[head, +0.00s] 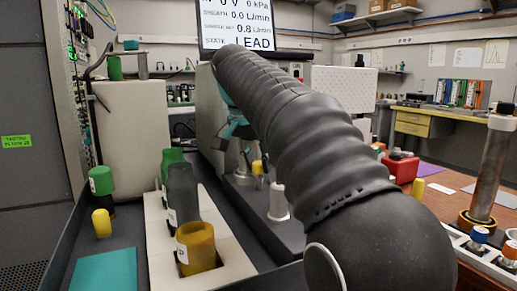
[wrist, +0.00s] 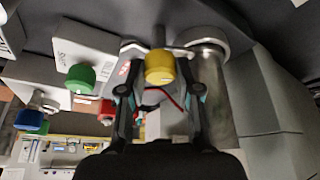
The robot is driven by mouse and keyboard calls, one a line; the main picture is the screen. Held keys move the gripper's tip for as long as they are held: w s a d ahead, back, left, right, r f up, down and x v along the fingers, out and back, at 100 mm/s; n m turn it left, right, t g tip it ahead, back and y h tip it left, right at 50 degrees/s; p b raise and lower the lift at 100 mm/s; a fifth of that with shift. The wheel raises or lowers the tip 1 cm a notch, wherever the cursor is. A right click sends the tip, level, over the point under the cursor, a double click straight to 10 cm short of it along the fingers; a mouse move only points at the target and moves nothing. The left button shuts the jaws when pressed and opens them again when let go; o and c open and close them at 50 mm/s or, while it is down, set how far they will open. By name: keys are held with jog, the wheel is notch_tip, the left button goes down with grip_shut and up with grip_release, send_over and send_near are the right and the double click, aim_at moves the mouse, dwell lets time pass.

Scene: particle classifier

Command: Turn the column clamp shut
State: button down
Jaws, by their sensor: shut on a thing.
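The column clamp shows in the wrist view as a metal bracket with a ring (wrist: 207,38) around a grey metal column (wrist: 212,95). Its yellow knob (wrist: 160,67) sits between the fingertips of my gripper (wrist: 158,78), which is shut on it. In the head view my gripper (head: 236,128) is mostly hidden behind my dark arm. A yellow knob (head: 257,168) shows just below it there. The column is hidden by my arm in that view. I cannot tell how far the clamp is turned.
A green knob (wrist: 80,77) and a red part (wrist: 106,110) lie left of my fingers in the wrist view. In the head view a cream rack (head: 232,262) holds dark and amber jars. A monitor (head: 238,24) reads LEAD. A metal cylinder (head: 491,170) stands at right.

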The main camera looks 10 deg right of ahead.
jog(key=shift+w+m+g+h+p, duration=0.1)
jog(key=shift+m+g+h+p, duration=0.2)
jog(key=shift+m+p, duration=0.65)
jog(key=shift+m+g+h+p, duration=0.2)
jog(key=shift+m+g+p, duration=0.25)
jog(key=shift+m, duration=0.9)
jog(key=c, duration=0.8)
grip_release()
